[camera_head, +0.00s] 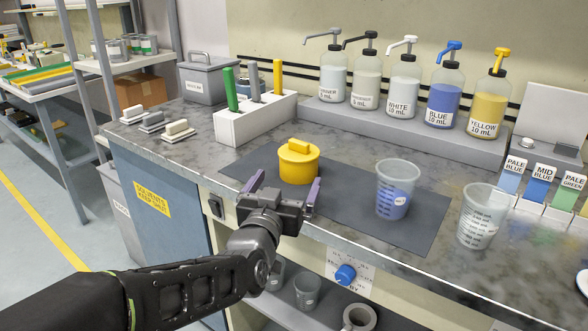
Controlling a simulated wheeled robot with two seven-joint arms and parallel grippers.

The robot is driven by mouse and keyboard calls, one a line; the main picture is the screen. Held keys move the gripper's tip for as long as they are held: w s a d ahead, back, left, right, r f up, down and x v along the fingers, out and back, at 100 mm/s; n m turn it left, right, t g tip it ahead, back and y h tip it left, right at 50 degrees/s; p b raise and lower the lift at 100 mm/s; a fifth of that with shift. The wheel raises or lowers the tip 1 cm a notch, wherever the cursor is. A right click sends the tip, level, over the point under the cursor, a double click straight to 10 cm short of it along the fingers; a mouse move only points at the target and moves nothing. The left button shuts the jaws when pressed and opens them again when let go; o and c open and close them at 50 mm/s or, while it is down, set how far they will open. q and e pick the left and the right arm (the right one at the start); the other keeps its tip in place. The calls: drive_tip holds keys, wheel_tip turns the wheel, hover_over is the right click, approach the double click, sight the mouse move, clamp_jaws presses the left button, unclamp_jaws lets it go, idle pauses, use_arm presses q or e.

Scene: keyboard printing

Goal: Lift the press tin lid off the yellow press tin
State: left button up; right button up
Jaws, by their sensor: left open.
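The yellow press tin (298,169) stands upright on a dark mat on the counter, in the middle of the head view. Its yellow lid (299,149) with a block-shaped handle sits on top of it. My left gripper (285,186) is open and empty, in front of the tin and a little lower in the picture. Its two fingers point toward the tin, and I see no contact with the lid. My right gripper is not in view.
A cup with blue liquid (397,192) stands on the mat (425,236) to the right, and a clear cup (482,218) stands beyond it. A white holder (256,119) stands behind the tin. Pump bottles line the back shelf.

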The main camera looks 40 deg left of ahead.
sight(294, 169)
use_arm(q)
drive_tip(key=shift+w+a, duration=0.1)
drive_tip(key=shift+w, duration=0.2)
drive_tip(key=shift+s+r, duration=0.1)
drive_tip(key=shift+s, duration=0.05)
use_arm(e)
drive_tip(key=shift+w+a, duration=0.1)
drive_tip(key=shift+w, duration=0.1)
use_arm(q)
drive_tip(key=shift+w, duration=0.2)
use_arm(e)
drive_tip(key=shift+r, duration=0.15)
use_arm(q)
drive_tip(key=shift+w+a+r+p, duration=0.1)
drive_tip(key=shift+w+a+p, duration=0.1)
drive_tip(key=shift+w+p, duration=0.3)
drive_tip(key=x, duration=0.6)
drive_tip(key=shift+w+p, duration=0.2)
drive_tip(key=shift+p, duration=0.15)
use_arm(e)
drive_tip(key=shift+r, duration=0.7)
use_arm(q)
drive_tip(key=c, duration=2)
